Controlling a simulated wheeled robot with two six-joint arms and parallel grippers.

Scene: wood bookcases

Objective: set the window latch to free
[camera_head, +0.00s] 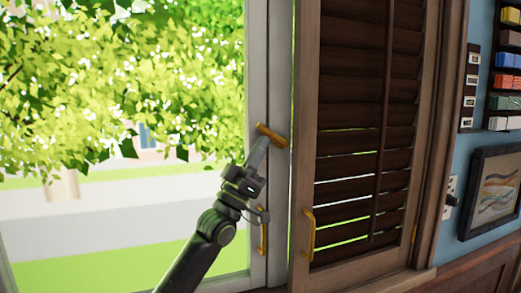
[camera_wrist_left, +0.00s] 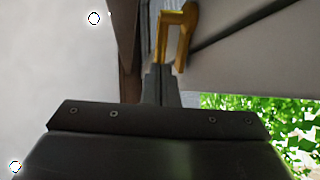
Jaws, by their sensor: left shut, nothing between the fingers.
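The brass window latch (camera_head: 271,135) sits on the grey window frame, its short bar tilted, lower toward the right. My left gripper (camera_head: 261,142) reaches up from below, its tips at or just under the latch; in the head view they overlap its lower edge. In the left wrist view the closed fingers (camera_wrist_left: 160,68) point at a bent brass piece (camera_wrist_left: 181,22), which looks like the latch, just beyond the tips. I cannot tell whether they touch. The gripper is shut and empty. My right gripper is not in view.
A brass pull handle (camera_head: 262,230) is lower on the window frame, close behind my left wrist. A brown louvred shutter (camera_head: 362,140) with its own brass handle (camera_head: 308,235) stands just right. A framed picture (camera_head: 493,190) hangs far right. Open space lies left, before the glass.

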